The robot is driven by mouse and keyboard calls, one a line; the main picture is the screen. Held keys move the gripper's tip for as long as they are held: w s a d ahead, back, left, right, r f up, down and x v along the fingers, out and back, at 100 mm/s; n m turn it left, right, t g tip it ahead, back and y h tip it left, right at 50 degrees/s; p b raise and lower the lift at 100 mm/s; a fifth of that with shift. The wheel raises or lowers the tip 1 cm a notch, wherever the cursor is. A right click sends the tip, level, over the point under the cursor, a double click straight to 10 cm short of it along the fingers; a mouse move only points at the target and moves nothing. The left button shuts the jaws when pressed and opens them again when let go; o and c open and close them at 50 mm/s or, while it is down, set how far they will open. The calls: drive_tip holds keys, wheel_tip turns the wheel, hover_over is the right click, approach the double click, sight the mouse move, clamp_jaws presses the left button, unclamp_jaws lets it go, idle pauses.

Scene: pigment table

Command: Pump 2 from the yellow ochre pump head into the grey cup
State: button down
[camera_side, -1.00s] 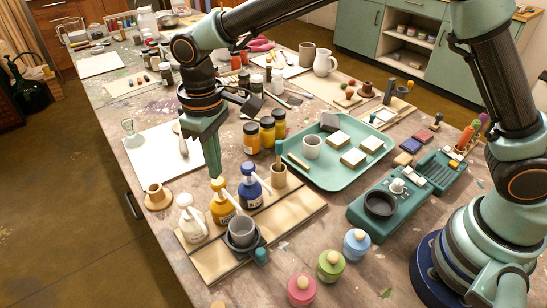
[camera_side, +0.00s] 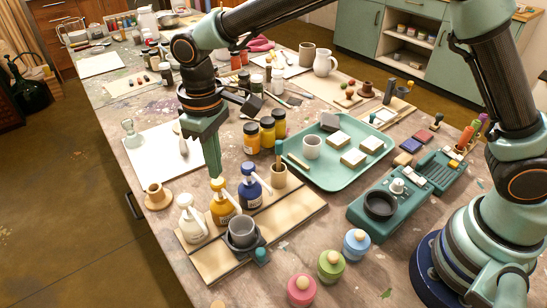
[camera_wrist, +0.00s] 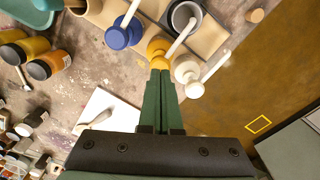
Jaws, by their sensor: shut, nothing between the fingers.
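The yellow ochre pump bottle (camera_side: 221,207) stands on the wooden board between a white pump bottle (camera_side: 193,222) and a blue one (camera_side: 250,190). My gripper (camera_side: 215,174) is shut and empty, pointing down with its tips at the top of the yellow pump head; I cannot tell whether they press on it. In the wrist view the shut fingers (camera_wrist: 161,75) end at the yellow pump head (camera_wrist: 158,50). The grey cup (camera_side: 242,232) stands upright on a dark square stand (camera_side: 262,243) in front of the pumps. Its inside bottom is not clear to see.
A wooden cup (camera_side: 279,175) stands at the board's back end. A green tray (camera_side: 300,178) with a white mug lies behind. Orange and yellow jars (camera_side: 251,138) stand close behind the pumps. A green scale (camera_side: 372,222) and pink, green and blue lidded pots (camera_side: 301,289) are to the right and front.

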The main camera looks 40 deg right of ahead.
sight(218, 181)
drive_tip(key=shift+f, duration=0.2)
drive_tip(key=shift+f, duration=1.35)
drive_tip(key=shift+r, duration=1.55)
drive_tip(key=shift+f, duration=0.25)
drive_tip(key=shift+f, duration=1.3)
drive_tip(key=shift+r, duration=1.55)
